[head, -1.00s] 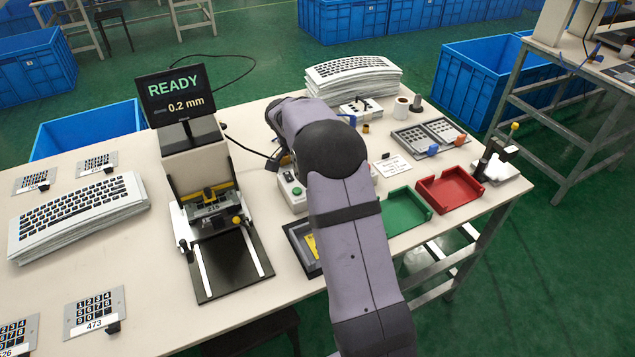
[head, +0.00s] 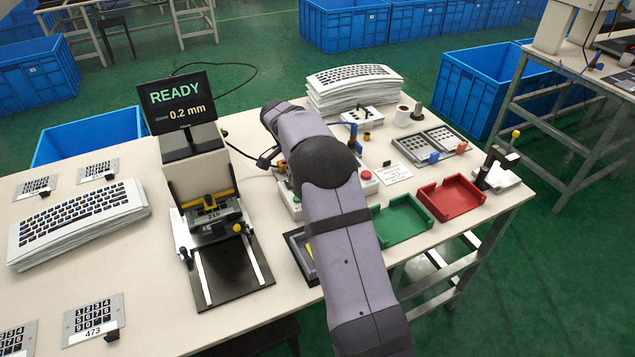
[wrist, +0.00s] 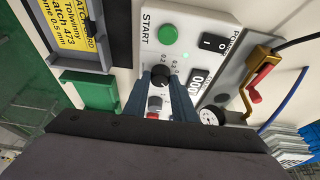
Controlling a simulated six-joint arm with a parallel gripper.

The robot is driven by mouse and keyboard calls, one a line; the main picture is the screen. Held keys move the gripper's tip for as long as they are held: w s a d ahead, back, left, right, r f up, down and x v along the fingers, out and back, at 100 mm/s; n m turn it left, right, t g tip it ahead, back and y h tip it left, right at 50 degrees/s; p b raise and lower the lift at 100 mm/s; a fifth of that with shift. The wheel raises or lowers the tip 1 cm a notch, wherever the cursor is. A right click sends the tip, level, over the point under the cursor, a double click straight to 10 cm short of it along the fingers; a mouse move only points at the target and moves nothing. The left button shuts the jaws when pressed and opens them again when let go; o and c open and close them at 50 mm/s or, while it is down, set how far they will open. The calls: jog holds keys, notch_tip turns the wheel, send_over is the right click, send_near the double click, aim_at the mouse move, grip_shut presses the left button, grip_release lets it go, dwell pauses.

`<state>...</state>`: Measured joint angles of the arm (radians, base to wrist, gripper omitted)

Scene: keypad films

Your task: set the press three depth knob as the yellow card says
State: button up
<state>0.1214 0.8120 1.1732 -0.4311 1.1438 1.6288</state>
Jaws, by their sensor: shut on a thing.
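The black depth knob (wrist: 161,74) stands on a white control box (wrist: 150,52), with small numbers such as 0.2 and 0.3 printed beside it. In the wrist view my gripper (wrist: 160,82) has its blue-grey fingers on both sides of the knob, shut on it. In the head view my arm hides the gripper and knob. The press (head: 195,180) has a screen (head: 176,103) reading READY and 0.2 mm.
A green START button (wrist: 168,34) and a black power switch (wrist: 212,42) are near the knob. A red-handled lever (wrist: 262,76) stands at right. Green (head: 404,222) and red (head: 450,197) trays lie right of my arm.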

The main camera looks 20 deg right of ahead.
jog(key=o, duration=1)
jog(key=shift+a, duration=0.1)
jog(key=shift+b+v, duration=0.5)
jog(key=shift+v, duration=3.1)
jog(key=s+a+n+y+p, duration=0.1)
jog(key=s+a+n, duration=0.3)
jog(key=s, duration=0.6)
jog(key=s+a+f+n+y+p, duration=0.1)
jog(key=s+a+n+p, duration=0.3)
jog(key=s+n, duration=0.4)
jog(key=s+a+n+y+p, duration=0.2)
jog(key=s+a+n, duration=0.3)
jog(key=s, duration=0.7)
jog(key=shift+s+a+f+n, duration=0.1)
jog(key=shift+s+f+n, duration=0.3)
jog(key=shift+n, duration=0.1)
